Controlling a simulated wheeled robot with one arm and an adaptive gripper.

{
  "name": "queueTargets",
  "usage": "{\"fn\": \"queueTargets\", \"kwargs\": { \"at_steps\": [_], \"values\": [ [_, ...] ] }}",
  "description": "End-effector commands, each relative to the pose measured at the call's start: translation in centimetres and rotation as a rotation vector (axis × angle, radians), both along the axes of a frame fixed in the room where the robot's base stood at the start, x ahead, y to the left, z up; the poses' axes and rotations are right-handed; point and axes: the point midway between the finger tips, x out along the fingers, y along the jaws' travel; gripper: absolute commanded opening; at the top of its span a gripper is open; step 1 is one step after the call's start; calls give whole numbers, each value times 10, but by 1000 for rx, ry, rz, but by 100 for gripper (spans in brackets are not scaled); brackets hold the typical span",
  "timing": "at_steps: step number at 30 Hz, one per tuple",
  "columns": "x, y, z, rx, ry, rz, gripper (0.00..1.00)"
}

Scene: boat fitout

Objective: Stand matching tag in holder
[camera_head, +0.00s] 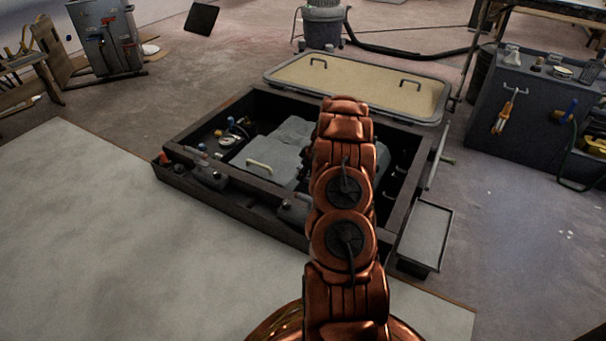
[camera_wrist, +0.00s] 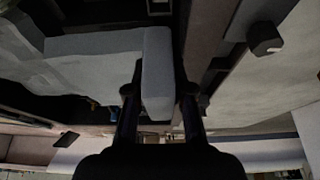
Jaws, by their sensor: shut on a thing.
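My gripper (camera_wrist: 160,98) shows in the wrist view, its two dark fingers on either side of a plain pale grey slab (camera_wrist: 158,75). It is shut on this slab; no marking shows on the face I see, so I cannot tell whether it is the tag. In the head view my copper arm hides the gripper and what it holds. The arm reaches over a dark-framed open hatch (camera_head: 240,205) with grey covers (camera_head: 280,150) inside. I cannot make out a tag holder in either view.
A beige hatch lid (camera_head: 365,85) lies behind the opening. A shallow grey tray (camera_head: 425,235) is at its right. Small fittings (camera_head: 210,172) line the left frame. A dark workbench (camera_head: 535,110) with tools stands at right. The pale floor panel (camera_head: 90,230) at left is clear.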

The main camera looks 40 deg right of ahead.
Motion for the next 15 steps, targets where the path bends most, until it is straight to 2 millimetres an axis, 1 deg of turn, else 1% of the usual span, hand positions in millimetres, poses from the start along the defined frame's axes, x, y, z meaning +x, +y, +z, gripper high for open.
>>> {"fn": "queueTargets", "kwargs": {
  "at_steps": [3,15],
  "values": [
    [-1,1,-11,1,2,1,0],
    [-1,0,-43,1,2,-1,0]
  ]
}}
